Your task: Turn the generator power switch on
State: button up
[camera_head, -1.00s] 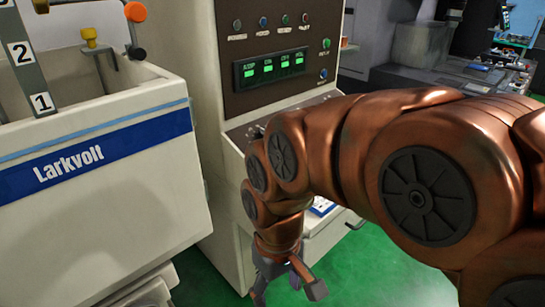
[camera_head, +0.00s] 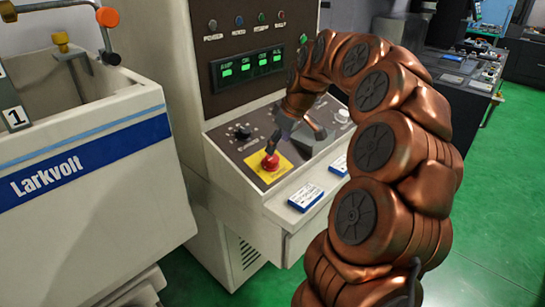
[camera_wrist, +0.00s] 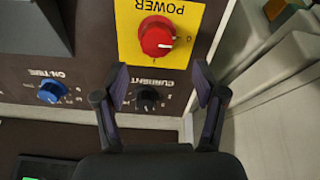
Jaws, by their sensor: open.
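The generator power switch (camera_head: 270,162) is a red rotary knob on a yellow plate at the front left of the sloping control panel. In the wrist view the red knob (camera_wrist: 157,36) shows a white pointer mark pointing right, under the upside-down word POWER. My gripper (camera_head: 297,143) is over the panel, a little above and right of the knob. In the wrist view my gripper (camera_wrist: 160,78) is open and empty, its two fingertips apart. The knob lies ahead of the gap between them, not touched.
A black CURRENT knob (camera_wrist: 148,98) shows between my fingers, with a blue ON TIME knob (camera_wrist: 52,92) beside it. A white Larkvolt tank (camera_head: 95,145) stands left of the cabinet. A blue-and-white box (camera_head: 305,197) sits on the ledge. Green floor (camera_head: 490,220) is free at right.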

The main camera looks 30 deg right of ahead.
aim_at(272, 157)
jog(key=shift+d+p+x, duration=0.1)
jog(key=shift+p+x, duration=0.55)
jog(key=shift+x, duration=1.3)
jog(key=shift+d+p+x, duration=0.15)
jog(key=shift+p+x, duration=0.5)
jog(key=shift+x, duration=1.3)
jog(key=c, duration=1.1)
